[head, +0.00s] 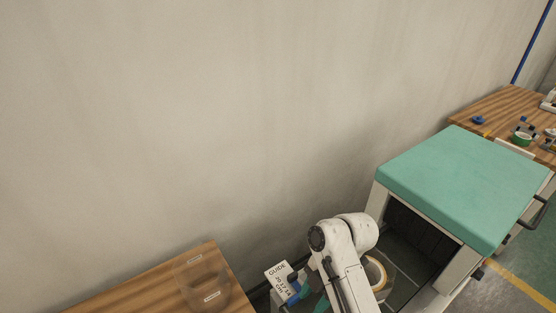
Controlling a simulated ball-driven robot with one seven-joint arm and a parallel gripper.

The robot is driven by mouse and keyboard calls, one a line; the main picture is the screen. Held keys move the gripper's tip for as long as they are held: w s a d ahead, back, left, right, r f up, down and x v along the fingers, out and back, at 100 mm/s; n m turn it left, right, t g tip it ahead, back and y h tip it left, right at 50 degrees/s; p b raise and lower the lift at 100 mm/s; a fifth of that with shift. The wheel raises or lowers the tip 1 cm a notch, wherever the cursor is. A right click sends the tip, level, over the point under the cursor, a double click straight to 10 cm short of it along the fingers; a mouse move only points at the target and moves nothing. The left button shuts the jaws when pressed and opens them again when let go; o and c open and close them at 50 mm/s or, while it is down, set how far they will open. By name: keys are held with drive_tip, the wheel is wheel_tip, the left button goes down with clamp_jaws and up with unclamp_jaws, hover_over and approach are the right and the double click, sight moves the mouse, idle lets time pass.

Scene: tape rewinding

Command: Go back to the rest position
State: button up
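My white arm rises from the bottom edge at the right of centre in the head view, with its bent joint uppermost. My gripper is not seen; the arm runs out of the frame at the bottom. A tape roll (376,273) with a pale rim shows just right of the arm, partly hidden by it. A white guide card (279,276) with black print stands just left of the arm, beside blue and teal parts that are partly cut off.
A machine with a teal top (465,180) and a dark open front stands at the right. A wooden table (130,297) with a clear container (208,280) is at the bottom left. Another wooden table (492,112) holds small items, including a green roll (522,138). A bare wall fills the back.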

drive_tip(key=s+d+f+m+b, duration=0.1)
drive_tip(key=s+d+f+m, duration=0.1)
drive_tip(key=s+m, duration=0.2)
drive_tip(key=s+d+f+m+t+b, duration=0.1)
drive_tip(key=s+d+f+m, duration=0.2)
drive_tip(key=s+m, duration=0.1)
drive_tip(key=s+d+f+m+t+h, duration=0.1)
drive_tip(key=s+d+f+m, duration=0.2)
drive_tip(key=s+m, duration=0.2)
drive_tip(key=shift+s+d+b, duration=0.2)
drive_tip(key=shift+b, duration=0.2)
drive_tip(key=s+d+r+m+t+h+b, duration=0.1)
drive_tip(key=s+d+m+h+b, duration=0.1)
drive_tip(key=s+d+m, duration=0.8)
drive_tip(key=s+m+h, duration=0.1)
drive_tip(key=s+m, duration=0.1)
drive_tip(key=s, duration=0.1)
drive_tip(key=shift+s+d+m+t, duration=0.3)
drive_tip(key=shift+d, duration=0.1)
